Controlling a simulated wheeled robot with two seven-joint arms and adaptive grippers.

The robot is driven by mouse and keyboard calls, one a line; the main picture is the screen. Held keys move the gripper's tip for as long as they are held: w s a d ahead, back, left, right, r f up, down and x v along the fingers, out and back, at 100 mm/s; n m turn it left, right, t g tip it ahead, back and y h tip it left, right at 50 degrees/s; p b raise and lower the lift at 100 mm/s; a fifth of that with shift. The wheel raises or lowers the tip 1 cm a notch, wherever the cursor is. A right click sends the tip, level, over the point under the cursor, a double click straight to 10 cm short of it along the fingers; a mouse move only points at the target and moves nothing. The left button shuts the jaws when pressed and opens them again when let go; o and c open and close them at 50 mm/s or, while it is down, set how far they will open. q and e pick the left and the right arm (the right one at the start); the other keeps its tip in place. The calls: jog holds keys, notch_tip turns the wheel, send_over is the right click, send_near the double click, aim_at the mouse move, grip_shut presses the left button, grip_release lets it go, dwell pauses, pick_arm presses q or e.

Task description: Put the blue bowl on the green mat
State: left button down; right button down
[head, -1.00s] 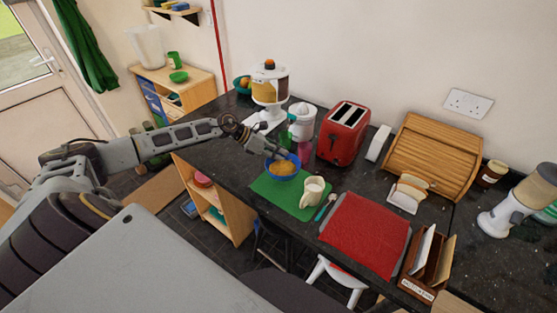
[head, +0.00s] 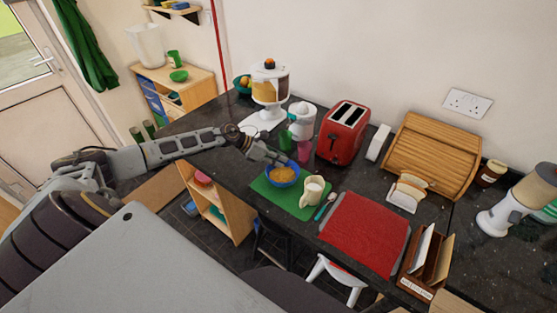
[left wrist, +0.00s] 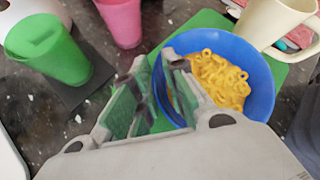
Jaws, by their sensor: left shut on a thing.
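The blue bowl (head: 283,184) holds yellow ring-shaped food and appears over the green mat (head: 262,187), at its back part. I cannot tell whether it touches the mat. My left gripper (head: 282,162) is shut on the bowl's rim at its back left side. In the left wrist view the blue bowl (left wrist: 256,62) has its near rim between the fingers of my left gripper (left wrist: 160,85), and the green mat (left wrist: 205,20) shows behind and beside it. My right gripper is not in view.
A cream mug (head: 312,190) stands on the mat right beside the bowl. A green cup (head: 286,140) and a pink cup (head: 304,151) stand behind. A red mat (head: 362,235) lies to the right, a red toaster (head: 342,133) behind.

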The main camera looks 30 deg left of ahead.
pick_arm(q)
jog(key=c, duration=1.4)
grip_release()
jog(key=shift+r, duration=0.15)
jog(key=shift+b+v, duration=0.3)
jog(key=shift+v, duration=1.35)
jog(key=shift+b+v, duration=0.3)
jog(key=shift+v, duration=4)
